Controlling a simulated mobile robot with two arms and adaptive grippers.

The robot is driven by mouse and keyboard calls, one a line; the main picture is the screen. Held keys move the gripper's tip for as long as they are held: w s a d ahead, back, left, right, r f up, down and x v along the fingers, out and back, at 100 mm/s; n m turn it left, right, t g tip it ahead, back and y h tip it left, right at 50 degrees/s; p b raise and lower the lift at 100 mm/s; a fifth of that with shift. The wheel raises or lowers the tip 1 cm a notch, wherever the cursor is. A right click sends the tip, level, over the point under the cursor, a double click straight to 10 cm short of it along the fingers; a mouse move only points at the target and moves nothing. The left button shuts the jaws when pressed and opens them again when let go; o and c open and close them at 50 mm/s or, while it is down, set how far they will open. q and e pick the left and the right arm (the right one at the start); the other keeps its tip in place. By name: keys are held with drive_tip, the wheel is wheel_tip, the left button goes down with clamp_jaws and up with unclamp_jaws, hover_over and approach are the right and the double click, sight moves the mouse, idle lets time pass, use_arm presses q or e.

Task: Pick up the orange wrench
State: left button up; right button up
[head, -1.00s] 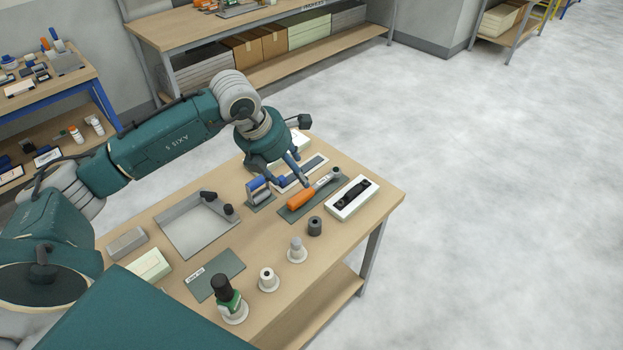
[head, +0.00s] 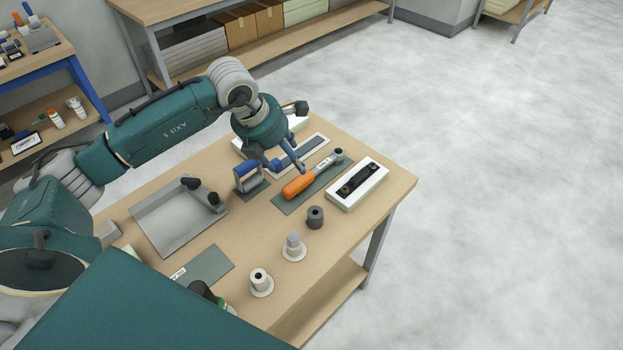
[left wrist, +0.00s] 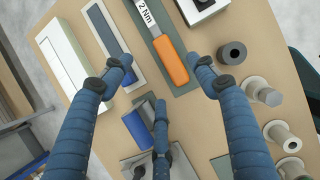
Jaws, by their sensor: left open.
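The orange wrench (head: 299,187) lies on a grey-green mat (head: 286,206) on the wooden table. It has an orange handle and a grey shaft with a white label. In the left wrist view its handle (left wrist: 171,63) and the label reading "2 Nm" show between my spread fingers. My left gripper (head: 289,166) is open and empty, just above the wrench near its handle. In the left wrist view its fingers (left wrist: 160,65) stand on either side of the handle, apart from each other, with a third finger below. I cannot tell whether any finger touches the wrench. My right gripper is not in view.
Close by are a blue-and-grey tool (head: 248,178), a white tray with a black piece (head: 357,184), a dark cylinder (head: 315,217) and pale spools (head: 293,247). A grey tray (head: 165,229) lies left. Open floor lies right of the table.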

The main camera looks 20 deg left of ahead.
sight(301, 176)
use_arm(q)
drive_tip(key=shift+p+x, duration=0.5)
drive_tip(key=shift+x, duration=1.8)
drive_tip(key=shift+d+f+p, duration=0.15)
drive_tip(key=shift+f+p, duration=0.1)
drive_tip(key=shift+p, duration=0.05)
drive_tip(key=p+x, duration=0.2)
drive_tip(key=x, duration=0.2)
drive_tip(key=shift+s+d+f, duration=0.1)
drive_tip(key=shift+d+f, duration=0.05)
drive_tip(key=shift+d, duration=0.05)
drive_tip(key=shift+f, duration=0.4)
drive_tip(key=shift+c, duration=0.6)
clamp_jaws()
drive_tip(key=shift+r, duration=0.15)
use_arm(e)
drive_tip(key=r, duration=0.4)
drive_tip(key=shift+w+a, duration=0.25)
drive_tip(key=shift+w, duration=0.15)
